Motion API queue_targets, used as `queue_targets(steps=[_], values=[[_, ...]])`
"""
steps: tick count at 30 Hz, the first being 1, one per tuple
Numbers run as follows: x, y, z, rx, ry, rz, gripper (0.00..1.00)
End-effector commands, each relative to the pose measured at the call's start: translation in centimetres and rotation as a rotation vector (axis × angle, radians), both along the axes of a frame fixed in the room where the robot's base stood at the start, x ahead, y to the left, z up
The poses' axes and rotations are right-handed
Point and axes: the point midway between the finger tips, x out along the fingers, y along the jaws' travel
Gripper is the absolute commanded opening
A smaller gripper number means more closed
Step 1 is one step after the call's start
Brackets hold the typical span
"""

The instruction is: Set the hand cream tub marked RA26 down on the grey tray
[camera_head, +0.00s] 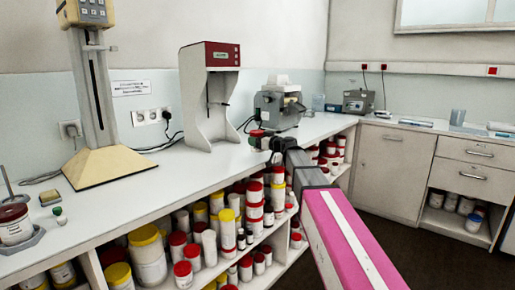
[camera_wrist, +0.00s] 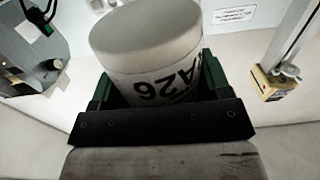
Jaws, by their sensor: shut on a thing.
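The hand cream tub (camera_wrist: 145,45) is white with a pale, smooth end and black letters reading upside down as "A26" in the wrist view. The first letter is cut off at the side. My gripper (camera_wrist: 155,88) is shut on it, with green fingers on either side of the tub. In the head view my gripper (camera_head: 268,143) is small and dark above the counter, in front of the grey machine. I cannot clearly identify the grey tray in either view.
The long white counter (camera_head: 165,180) carries a column instrument (camera_head: 105,165), a red-topped white stand (camera_head: 200,105) and a grey machine (camera_head: 277,106). A red-lidded tub (camera_head: 15,224) stands on a grey base at far left. Shelves below hold several tubs. Counter between column and stand is mostly clear.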

Motion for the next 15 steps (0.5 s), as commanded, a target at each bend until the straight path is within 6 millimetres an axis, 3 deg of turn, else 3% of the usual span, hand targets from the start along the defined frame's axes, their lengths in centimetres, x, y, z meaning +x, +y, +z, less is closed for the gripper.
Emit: queue_targets(steps=[7,15], values=[[-0.1,0.0,-3.1,0.0,0.001,-0.001,0.41],[0.0,0.0,-3.4,0.001,0.001,-0.001,0.41]])
